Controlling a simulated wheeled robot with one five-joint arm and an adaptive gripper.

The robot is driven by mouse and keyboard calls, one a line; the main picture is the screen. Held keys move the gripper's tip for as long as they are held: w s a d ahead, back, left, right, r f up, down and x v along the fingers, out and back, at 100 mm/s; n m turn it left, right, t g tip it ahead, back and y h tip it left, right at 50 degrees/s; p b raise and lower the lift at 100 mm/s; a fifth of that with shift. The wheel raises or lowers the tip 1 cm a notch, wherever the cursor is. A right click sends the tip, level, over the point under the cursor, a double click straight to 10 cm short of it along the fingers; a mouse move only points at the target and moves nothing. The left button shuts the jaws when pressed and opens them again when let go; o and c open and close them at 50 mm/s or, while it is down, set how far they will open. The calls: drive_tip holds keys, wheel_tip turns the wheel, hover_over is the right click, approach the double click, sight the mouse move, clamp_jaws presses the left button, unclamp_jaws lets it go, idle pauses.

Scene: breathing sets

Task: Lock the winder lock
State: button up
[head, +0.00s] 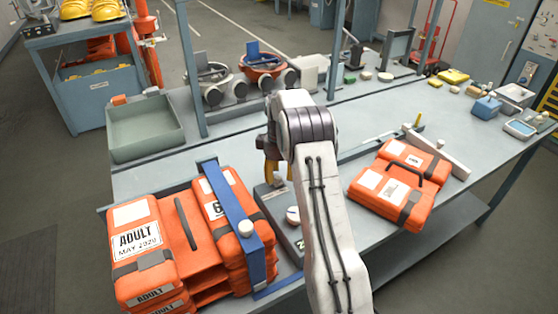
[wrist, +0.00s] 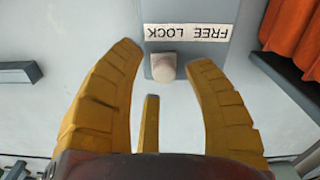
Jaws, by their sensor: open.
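The winder lock is a small pale knob (wrist: 163,67) on a grey housing (wrist: 190,12) in the wrist view. A white FREE / LOCK label (wrist: 210,32), upside down there, lies beside it. The knob is nearest the LOCK end of the label. My gripper (wrist: 162,58) is open, with one yellow finger on each side of the knob and visible gaps to both. In the head view my gripper (head: 272,172) points down over the far end of the grey winder unit (head: 268,201), which has a round white dial (head: 293,215). My arm hides part of the unit.
An orange ADULT pack stack (head: 138,240) with a blue upright bar (head: 232,205) stands close left of the unit. More orange packs (head: 390,190) lie right of my arm. A green-grey tray (head: 145,130) sits at the back left.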

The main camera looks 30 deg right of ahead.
sight(279, 177)
wheel_tip(279, 177, up, 11)
idle(0.5)
drive_tip(key=shift+r, duration=0.2)
idle(0.3)
drive_tip(key=s+a+r+m+t, duration=0.1)
drive_tip(key=s+a+r+t, duration=0.1)
drive_tip(key=s+a+r, duration=1)
drive_tip(key=s+a+f+m+t, duration=0.1)
drive_tip(key=s+a+f, duration=0.1)
drive_tip(key=s, duration=0.8)
drive_tip(key=s+a+f+m+t, duration=0.1)
drive_tip(key=s+a+f, duration=0.1)
drive_tip(key=s, duration=0.8)
drive_tip(key=shift+s+a+f, duration=0.4)
drive_tip(key=shift+f, duration=0.35)
